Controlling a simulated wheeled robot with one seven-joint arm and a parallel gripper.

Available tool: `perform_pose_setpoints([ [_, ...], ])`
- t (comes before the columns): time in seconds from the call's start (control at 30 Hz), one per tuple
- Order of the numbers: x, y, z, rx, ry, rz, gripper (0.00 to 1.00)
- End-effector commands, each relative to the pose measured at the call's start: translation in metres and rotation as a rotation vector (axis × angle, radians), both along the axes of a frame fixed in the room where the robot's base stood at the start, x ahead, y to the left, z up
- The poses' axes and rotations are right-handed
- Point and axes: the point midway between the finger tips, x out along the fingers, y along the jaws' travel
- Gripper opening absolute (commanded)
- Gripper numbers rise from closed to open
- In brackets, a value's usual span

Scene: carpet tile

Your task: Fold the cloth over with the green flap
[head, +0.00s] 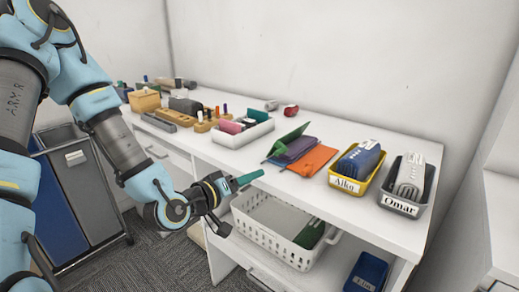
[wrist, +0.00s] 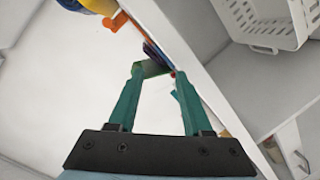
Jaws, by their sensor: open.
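The cloth lies near the front edge of the white desk in the head view, with an orange part (head: 313,160), a purple part (head: 297,149) and a green flap (head: 287,139) that stands up at a slant on the left. My gripper (head: 262,174) has teal fingers and is in front of the desk edge, left of and nearer than the cloth. In the wrist view my gripper (wrist: 159,72) is open. A green piece (wrist: 152,68) shows beyond and between the fingertips, seemingly the flap; I cannot tell whether they touch.
A yellow tray (head: 342,186) labelled Aiko and a dark tray (head: 402,207) labelled Omar stand right of the cloth. A white tray (head: 236,139) stands to its left. A white basket (head: 270,235) is below the desk top. Behind the cloth the desk is mostly clear.

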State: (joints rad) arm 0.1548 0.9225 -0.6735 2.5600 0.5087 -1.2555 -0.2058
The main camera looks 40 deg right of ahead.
Motion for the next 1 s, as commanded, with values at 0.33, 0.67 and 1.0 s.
perform_pose_setpoints([
  [0.33,-0.017,-0.019,0.033,-0.214,0.062,0.013,0.5],
  [0.67,-0.005,-0.068,0.038,-0.216,0.062,0.013,0.5],
  [1.0,0.008,-0.115,0.036,-0.214,0.062,0.013,0.5],
])
